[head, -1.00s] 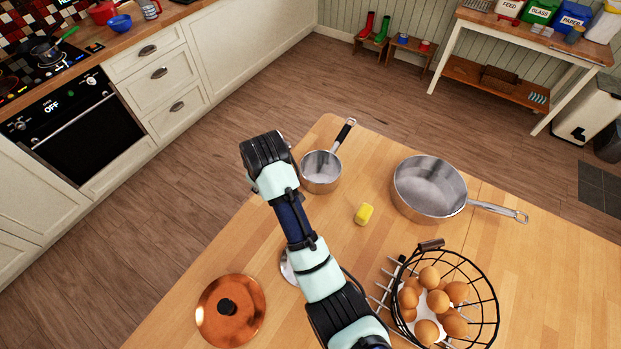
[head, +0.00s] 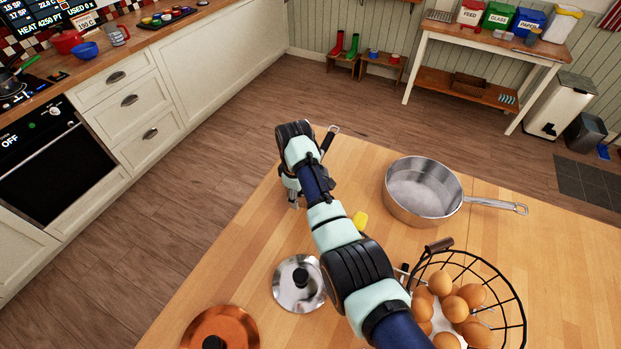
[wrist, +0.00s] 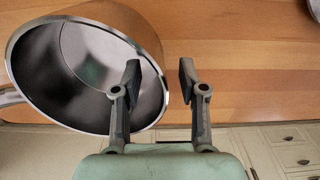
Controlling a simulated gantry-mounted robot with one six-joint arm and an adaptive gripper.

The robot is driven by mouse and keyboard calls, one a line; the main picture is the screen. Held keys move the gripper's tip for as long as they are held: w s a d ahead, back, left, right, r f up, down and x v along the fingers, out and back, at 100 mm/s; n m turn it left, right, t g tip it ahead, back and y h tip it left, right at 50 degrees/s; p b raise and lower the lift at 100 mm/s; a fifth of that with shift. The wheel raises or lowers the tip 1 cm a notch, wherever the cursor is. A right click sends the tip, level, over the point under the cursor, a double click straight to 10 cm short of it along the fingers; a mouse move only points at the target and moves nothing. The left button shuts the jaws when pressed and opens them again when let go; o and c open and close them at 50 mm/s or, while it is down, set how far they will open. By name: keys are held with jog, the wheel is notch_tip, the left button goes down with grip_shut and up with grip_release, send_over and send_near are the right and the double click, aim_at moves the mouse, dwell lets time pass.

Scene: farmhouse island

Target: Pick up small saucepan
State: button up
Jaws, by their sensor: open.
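The small saucepan is mostly hidden behind my arm in the head view; its dark handle (head: 329,138) shows near the island's far corner. In the wrist view the saucepan (wrist: 62,75) fills the left side, its shiny open mouth facing the camera and its handle at the left edge. My gripper (wrist: 159,78) is open at the saucepan's right rim. The left finger overlaps the pan's mouth and the right finger is outside it, with the rim showing between them. I cannot tell whether either finger touches the wall. In the head view my gripper (head: 293,200) points down at the island.
A larger steel pan (head: 424,190) stands to the right, handle pointing right. A small yellow block (head: 360,220) lies behind my arm. A silver lid (head: 299,284) and a copper lid (head: 222,327) lie in front. A wire basket (head: 522,310) of eggs stands at front right.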

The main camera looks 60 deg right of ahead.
notch_tip(320, 180, down, 2)
grip_shut()
dwell(0.3)
jog(key=shift+r, duration=0.1)
notch_tip(320, 180, up, 12)
jog(key=shift+w+f+p, duration=0.1)
jog(key=shift+p, duration=0.55)
notch_tip(320, 180, up, 8)
jog(key=p, duration=0.7)
